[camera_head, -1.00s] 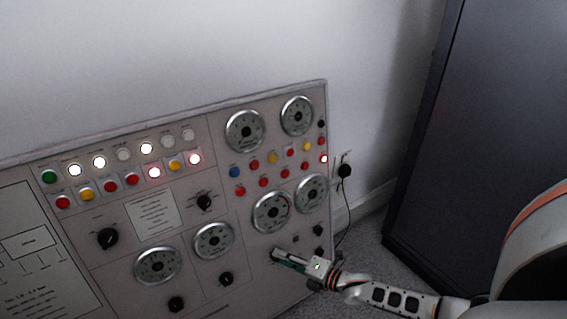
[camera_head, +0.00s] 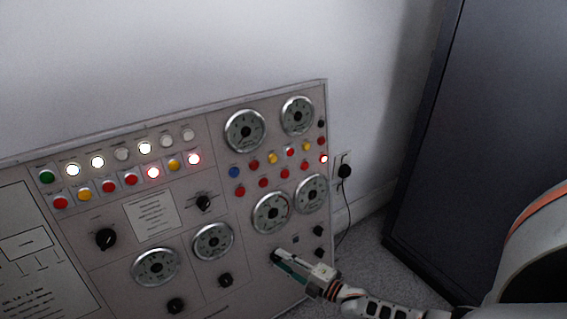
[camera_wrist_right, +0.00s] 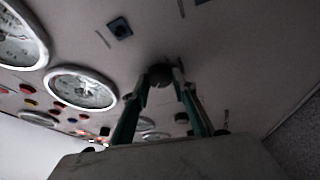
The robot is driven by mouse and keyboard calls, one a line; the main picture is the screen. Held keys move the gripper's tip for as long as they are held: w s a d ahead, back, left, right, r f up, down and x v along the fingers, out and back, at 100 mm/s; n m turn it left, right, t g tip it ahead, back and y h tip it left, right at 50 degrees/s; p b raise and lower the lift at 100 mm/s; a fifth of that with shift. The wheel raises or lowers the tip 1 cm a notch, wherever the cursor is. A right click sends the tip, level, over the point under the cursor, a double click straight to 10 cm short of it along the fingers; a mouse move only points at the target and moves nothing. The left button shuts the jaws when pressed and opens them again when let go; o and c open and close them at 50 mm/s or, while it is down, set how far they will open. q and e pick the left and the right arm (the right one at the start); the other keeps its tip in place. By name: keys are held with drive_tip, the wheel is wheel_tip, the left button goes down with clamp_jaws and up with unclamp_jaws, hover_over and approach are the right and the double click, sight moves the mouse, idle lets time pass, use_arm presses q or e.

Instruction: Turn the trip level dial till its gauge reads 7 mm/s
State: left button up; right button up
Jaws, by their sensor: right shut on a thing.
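My right gripper (camera_head: 280,258) is at the lower right of the grey panel (camera_head: 222,295). In the right wrist view, its two green-sided fingers (camera_wrist_right: 162,80) are shut on a round dark dial knob (camera_wrist_right: 160,73), one finger on each side. The fingers hide this knob in the head view. A round gauge (camera_head: 271,212) with a pale face sits just above the gripper; a gauge also shows in the wrist view (camera_wrist_right: 82,88). I cannot read its value, nor the label that would show which dial is the trip level. My left gripper is not in view.
Other gauges, such as the right one (camera_head: 311,193), and small black knobs (camera_head: 319,230) are close to the gripper. Rows of coloured buttons (camera_head: 263,183) lie higher up. A dark cabinet (camera_head: 450,150) stands at right, with carpet (camera_head: 372,262) between.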

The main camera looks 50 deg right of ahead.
drive_tip(key=m, duration=0.2)
drive_tip(key=m+t+h, duration=0.1)
drive_tip(key=m, duration=0.1)
drive_tip(key=shift+a+f, duration=0.2)
drive_tip(key=m+t+h, duration=0.1)
drive_tip(key=m+h, duration=0.1)
drive_tip(key=m, duration=0.3)
drive_tip(key=shift+a, duration=0.1)
drive_tip(key=m+h, duration=0.1)
drive_tip(key=m, duration=0.2)
drive_tip(key=m+h, duration=0.1)
drive_tip(key=m, duration=0.2)
drive_tip(key=m+h, duration=0.2)
drive_tip(key=shift+a+f+m, duration=0.1)
drive_tip(key=shift+a+m, duration=0.15)
drive_tip(key=shift+m, duration=0.15)
drive_tip(key=shift+w, duration=0.1)
drive_tip(key=o, duration=1.1)
drive_tip(key=v, duration=1.2)
drive_tip(key=shift+a, duration=0.15)
